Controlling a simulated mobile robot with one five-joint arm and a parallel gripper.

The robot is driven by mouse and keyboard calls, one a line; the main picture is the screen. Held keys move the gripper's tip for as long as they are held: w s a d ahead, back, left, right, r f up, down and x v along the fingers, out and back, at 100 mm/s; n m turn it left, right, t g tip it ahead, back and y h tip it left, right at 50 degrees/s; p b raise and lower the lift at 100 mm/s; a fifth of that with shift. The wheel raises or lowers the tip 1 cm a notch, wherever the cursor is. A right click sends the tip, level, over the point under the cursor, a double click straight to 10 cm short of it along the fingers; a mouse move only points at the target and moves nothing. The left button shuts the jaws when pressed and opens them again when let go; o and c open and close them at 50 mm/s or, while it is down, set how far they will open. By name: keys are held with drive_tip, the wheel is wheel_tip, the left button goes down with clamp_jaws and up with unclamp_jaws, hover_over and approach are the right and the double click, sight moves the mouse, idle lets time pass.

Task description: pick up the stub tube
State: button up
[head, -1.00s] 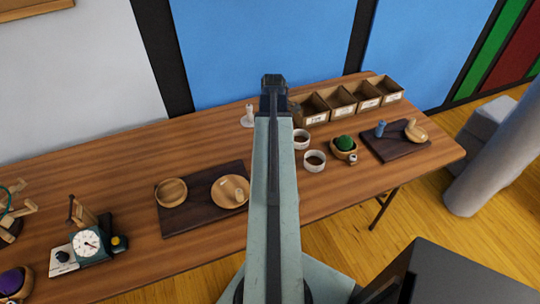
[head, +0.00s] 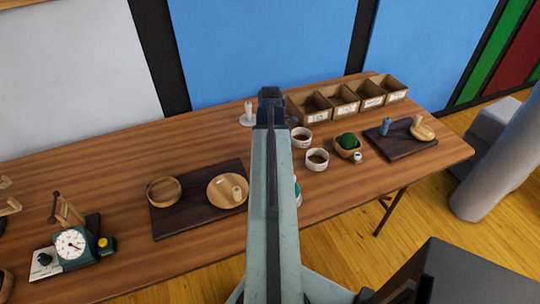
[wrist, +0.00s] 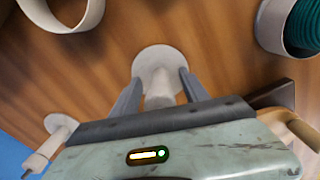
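A short pale tube (wrist: 158,90), which looks like the stub tube, stands on a round white base (wrist: 160,58) in the wrist view. My gripper (wrist: 160,76) is open, with a finger on each side of the tube. Gaps show between the fingers and the tube, and I see no grip on it. The tube's near end is partly hidden by my gripper body. In the head view, my gripper (head: 270,94) is over the back of the table, and my arm hides the stub tube there.
A taller pale tube on a white base (head: 248,114) stands close to my gripper on the left. Open wooden bins (head: 317,114) stand at the back right. A dark board (head: 170,222) with wooden dishes lies to the left.

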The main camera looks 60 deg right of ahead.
clamp_jaws()
drive_tip(key=shift+r, duration=0.15)
wheel_tip(320, 180, up, 10)
drive_tip(key=p, duration=1)
